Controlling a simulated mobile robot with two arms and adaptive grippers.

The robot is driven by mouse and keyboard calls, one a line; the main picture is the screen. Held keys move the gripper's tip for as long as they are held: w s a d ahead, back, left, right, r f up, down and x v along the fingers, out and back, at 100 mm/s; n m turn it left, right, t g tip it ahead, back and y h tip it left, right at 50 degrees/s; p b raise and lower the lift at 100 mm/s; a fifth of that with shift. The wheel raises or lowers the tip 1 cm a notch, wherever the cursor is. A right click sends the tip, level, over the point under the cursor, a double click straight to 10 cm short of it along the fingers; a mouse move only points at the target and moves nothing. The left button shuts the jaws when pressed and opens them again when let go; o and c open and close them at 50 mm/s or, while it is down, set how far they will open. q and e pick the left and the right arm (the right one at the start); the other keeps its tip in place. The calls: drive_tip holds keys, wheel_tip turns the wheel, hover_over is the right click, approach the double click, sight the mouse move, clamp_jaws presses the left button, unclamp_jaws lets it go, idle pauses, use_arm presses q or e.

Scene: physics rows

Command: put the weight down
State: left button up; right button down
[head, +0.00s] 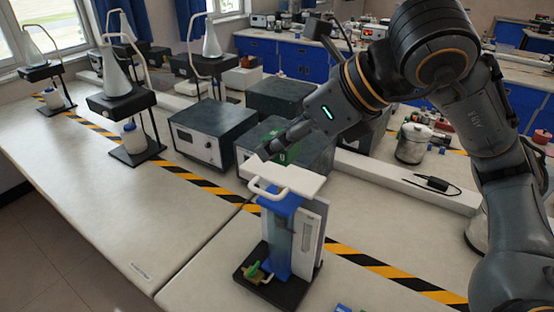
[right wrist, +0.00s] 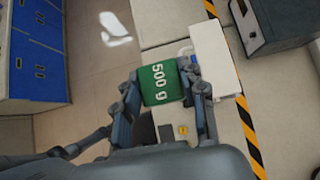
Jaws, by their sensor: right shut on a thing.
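My right gripper (head: 278,146) comes in from the right and is shut on a green weight marked "500 g" (right wrist: 160,84). In the head view the weight (head: 290,154) is partly hidden behind the fingers. It is over the bench, close to the white top plate (head: 290,180) of a blue and white apparatus (head: 281,232). The plate also shows in the right wrist view (right wrist: 214,58), just right of the weight. I cannot tell whether the weight touches the plate. My left gripper is not in view.
The apparatus stands on a black base with a green-handled brass valve (head: 257,273). Dark boxes (head: 202,133) stand behind it. Stands with white cones (head: 124,110) are at the left. A metal pot (head: 412,143) is at the right. The bench front left (head: 165,215) is clear.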

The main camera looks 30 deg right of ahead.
drive_tip(key=w+d+f+p, duration=0.1)
drive_tip(key=w+f, duration=0.1)
drive_tip(key=w, duration=0.1)
drive_tip(key=w+d+f+p, duration=0.1)
drive_tip(key=w+d+f, duration=0.1)
drive_tip(key=w+f, duration=0.1)
drive_tip(key=w+d+f+p, duration=0.1)
drive_tip(key=w+d+f, duration=0.1)
drive_tip(key=w+f, duration=0.1)
drive_tip(key=shift+w+d, duration=0.15)
drive_tip(key=shift+w, duration=0.25)
drive_tip(key=shift+w+d+f, duration=0.1)
drive_tip(key=shift+w+f, duration=0.1)
drive_tip(key=shift+f, duration=0.05)
drive_tip(key=f+p, duration=0.2)
drive_tip(key=f, duration=0.1)
drive_tip(key=shift+w+d, duration=0.1)
drive_tip(key=shift+w, duration=0.1)
drive_tip(key=shift+f, duration=0.25)
